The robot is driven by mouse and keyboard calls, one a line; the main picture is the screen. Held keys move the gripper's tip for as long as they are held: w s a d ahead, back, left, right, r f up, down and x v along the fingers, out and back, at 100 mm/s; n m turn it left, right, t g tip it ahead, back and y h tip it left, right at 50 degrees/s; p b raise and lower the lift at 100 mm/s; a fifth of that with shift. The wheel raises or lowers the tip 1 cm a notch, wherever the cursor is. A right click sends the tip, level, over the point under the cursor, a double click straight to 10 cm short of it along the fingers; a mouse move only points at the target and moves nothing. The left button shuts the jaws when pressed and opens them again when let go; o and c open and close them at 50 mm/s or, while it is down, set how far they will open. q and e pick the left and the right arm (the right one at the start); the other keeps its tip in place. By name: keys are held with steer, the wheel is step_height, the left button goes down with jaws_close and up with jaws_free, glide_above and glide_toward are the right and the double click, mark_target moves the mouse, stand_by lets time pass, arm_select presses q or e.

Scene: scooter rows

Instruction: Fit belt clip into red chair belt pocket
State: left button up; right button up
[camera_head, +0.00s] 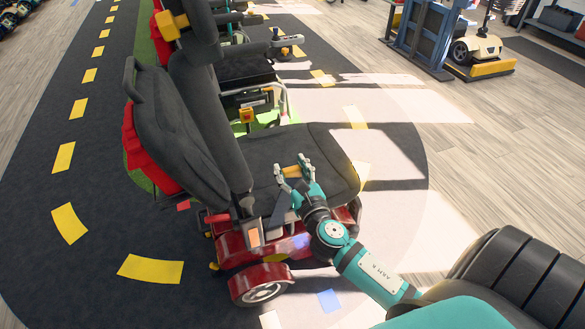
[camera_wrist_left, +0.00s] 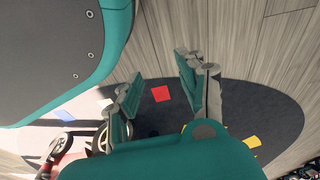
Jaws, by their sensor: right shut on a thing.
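The red chair (camera_head: 183,110) is a scooter with a dark grey seat and a red base, standing left of centre in the head view. My right gripper (camera_head: 293,171) is above its seat cushion, shut on a small orange piece, apparently the belt clip (camera_head: 290,172). A dark belt strap (camera_head: 281,209) runs down from near the gripper to the seat's side. A grey holder with an orange face (camera_head: 254,237), perhaps the belt pocket, sits low beside the seat, below and left of the gripper. My left gripper (camera_wrist_left: 158,64) is open and empty in the left wrist view, above the floor.
Another scooter (camera_head: 245,85) stands just behind the red chair. A blue rack (camera_head: 421,38) and a yellow-fronted machine (camera_head: 478,60) stand at the back right. The wooden floor (camera_head: 480,130) to the right is mostly clear.

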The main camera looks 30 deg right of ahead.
mark_target(292, 185)
steer(key=shift+f+b, duration=0.6)
steer(key=shift+b, duration=0.05)
steer(key=shift+f+b, duration=1.5)
arm_select(q)
steer(key=w+r, duration=0.3)
steer(key=r, duration=0.6)
steer(key=w+r+t+b, duration=0.1)
steer(key=w+r, duration=0.2)
steer(key=r, duration=0.6)
steer(key=shift+d, duration=0.25)
arm_select(e)
steer(key=shift+f, duration=0.55)
arm_select(q)
steer(key=shift+f+p, duration=0.5)
steer(key=shift+f, duration=1.75)
arm_select(e)
steer(key=shift+s+f, duration=0.1)
steer(key=shift+f, duration=0.05)
arm_select(q)
steer(key=shift+s+f, duration=0.1)
steer(key=shift+f, duration=0.25)
arm_select(e)
steer(key=shift+a, duration=0.1)
arm_select(q)
steer(key=shift+w, duration=0.25)
